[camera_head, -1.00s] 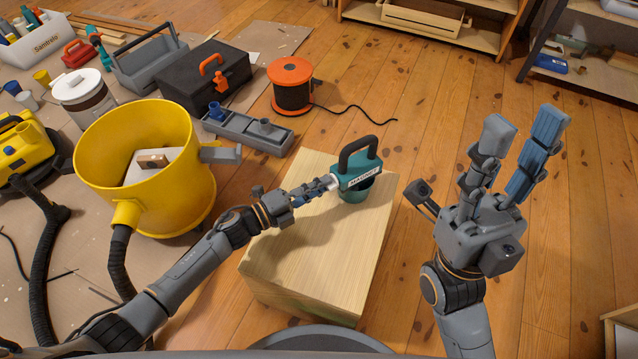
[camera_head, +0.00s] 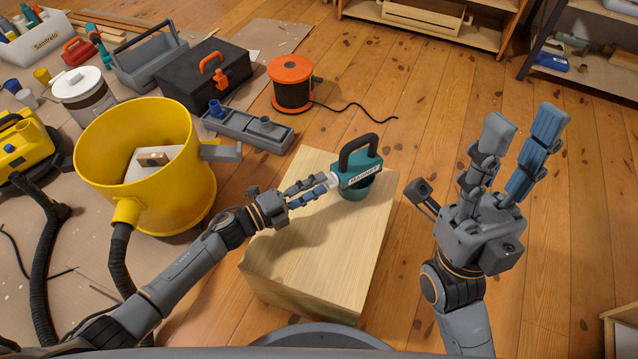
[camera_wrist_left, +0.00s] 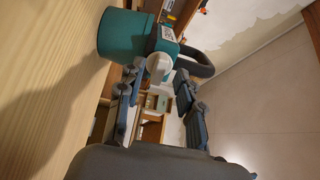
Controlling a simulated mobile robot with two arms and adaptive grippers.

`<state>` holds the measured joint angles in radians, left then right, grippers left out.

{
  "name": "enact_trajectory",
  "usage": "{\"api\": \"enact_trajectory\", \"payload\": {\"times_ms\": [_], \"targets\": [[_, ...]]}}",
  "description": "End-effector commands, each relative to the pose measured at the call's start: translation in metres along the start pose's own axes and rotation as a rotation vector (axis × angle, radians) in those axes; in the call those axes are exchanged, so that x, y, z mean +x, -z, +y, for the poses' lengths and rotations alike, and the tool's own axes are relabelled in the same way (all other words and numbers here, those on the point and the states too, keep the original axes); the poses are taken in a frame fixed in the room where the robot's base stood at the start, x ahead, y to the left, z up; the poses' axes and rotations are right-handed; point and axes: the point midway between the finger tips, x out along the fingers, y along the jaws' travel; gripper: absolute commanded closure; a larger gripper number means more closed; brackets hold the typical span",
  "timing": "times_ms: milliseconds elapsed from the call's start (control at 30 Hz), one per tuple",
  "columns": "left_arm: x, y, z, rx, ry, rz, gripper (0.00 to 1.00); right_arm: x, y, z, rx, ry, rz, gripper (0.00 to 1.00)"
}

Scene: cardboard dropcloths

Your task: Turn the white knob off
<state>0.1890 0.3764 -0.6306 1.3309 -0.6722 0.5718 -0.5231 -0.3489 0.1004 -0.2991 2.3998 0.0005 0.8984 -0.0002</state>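A teal magnet device (camera_head: 358,176) with a dark arched handle and a "MAGNET" label stands on a pale wooden block. Its white knob (camera_head: 333,180) sticks out on the left side, toward my left gripper. My left gripper (camera_head: 322,184) is open, with its fingertips close to the knob. In the left wrist view the knob (camera_wrist_left: 159,66) appears between and just beyond the spread fingers of the gripper (camera_wrist_left: 155,82). I cannot tell whether a finger touches it. My right gripper (camera_head: 522,130) is open and empty, raised to the right of the block.
The wooden block (camera_head: 300,250) has a bare top in front of the device. A yellow bucket (camera_head: 190,200) with a hose stands to the left. A grey tray (camera_head: 262,137), an orange cable reel (camera_head: 291,90) and a black toolbox (camera_head: 190,85) lie behind. Floor to the right is clear.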

Motion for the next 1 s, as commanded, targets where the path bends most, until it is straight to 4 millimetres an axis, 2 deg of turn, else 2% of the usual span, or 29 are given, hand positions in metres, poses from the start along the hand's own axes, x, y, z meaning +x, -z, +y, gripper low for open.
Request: {"api": "enact_trajectory", "payload": {"times_ms": [300, 500, 667, 1000], "targets": [[-0.069, 0.001, 0.002, 0.001, -0.006, 0.000, 0.64, 0.001, 0.000, 0.000, 0.001, 0.000, 0.002, 0.60], [-0.098, 0.001, 0.002, -0.001, -0.004, 0.000, 0.64, 0.001, 0.000, 0.000, 0.001, 0.000, 0.002, 0.60], [-0.107, 0.000, 0.001, 0.000, -0.003, 0.001, 0.64, 0.001, 0.000, 0.000, 0.001, 0.000, 0.002, 0.60], [-0.107, 0.000, 0.001, 0.000, -0.002, 0.000, 0.64, 0.001, 0.000, 0.000, 0.001, 0.000, 0.003, 0.60]]}}
